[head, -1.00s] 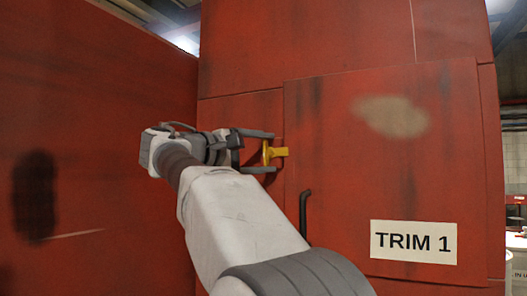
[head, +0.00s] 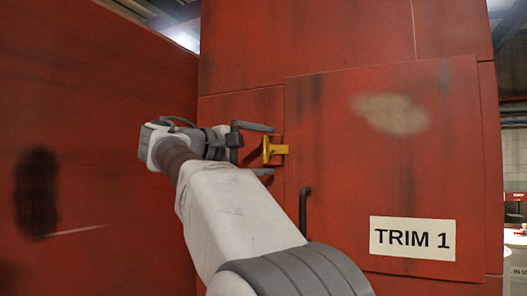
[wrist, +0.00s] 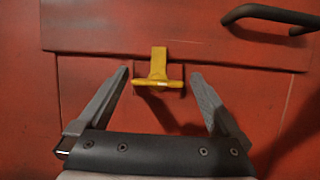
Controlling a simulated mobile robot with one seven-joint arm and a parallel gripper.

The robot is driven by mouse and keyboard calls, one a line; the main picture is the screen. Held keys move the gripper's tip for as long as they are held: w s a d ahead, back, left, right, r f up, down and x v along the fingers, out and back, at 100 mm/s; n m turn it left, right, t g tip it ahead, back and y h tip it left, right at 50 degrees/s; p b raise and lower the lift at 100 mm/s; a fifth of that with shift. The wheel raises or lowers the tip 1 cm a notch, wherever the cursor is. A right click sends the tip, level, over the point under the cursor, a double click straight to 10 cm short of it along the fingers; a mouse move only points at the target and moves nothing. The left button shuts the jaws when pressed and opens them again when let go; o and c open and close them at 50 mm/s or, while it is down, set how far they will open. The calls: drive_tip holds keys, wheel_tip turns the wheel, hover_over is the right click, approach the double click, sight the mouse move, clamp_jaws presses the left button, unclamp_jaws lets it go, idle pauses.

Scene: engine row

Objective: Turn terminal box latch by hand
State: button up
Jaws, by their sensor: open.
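The yellow latch (head: 274,150) sits at the left edge of the red terminal box door (head: 340,200) in the head view. In the wrist view the latch (wrist: 158,72) is a T shape, its crossbar lying level and its stem reaching over the door edge. My gripper (head: 272,149) is open. In the wrist view its two fingertips (wrist: 159,74) stand on either side of the crossbar, with a gap on both sides. I see no contact with the latch.
A dark door handle (head: 304,211) is right of and below the latch; it also shows in the wrist view (wrist: 270,15). A "TRIM 1" label (head: 412,238) is on the door. A red wall (head: 100,130) stands close on the left.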

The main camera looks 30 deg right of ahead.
drive_tip(key=v, duration=1.7)
drive_tip(key=shift+a+b, duration=0.25)
drive_tip(key=shift+b, duration=0.1)
drive_tip(key=shift+s+f, duration=0.1)
drive_tip(key=s+d+f+n+t+y, duration=0.1)
drive_tip(key=s+d+f+y, duration=0.25)
drive_tip(key=f, duration=0.55)
drive_tip(key=s+d+f+n+y, duration=0.2)
drive_tip(key=d+f+y, duration=0.3)
drive_tip(key=f, duration=0.5)
drive_tip(key=s+a+f+m+y, duration=0.3)
drive_tip(key=s+f, duration=0.4)
drive_tip(key=f, duration=0.4)
drive_tip(key=s+a+f+m+y, duration=0.3)
drive_tip(key=s+f+y, duration=0.2)
drive_tip(key=s+f, duration=0.3)
wheel_tip(320, 180, down, 4)
drive_tip(key=shift+s+a+y, duration=0.25)
drive_tip(key=shift+y, duration=0.1)
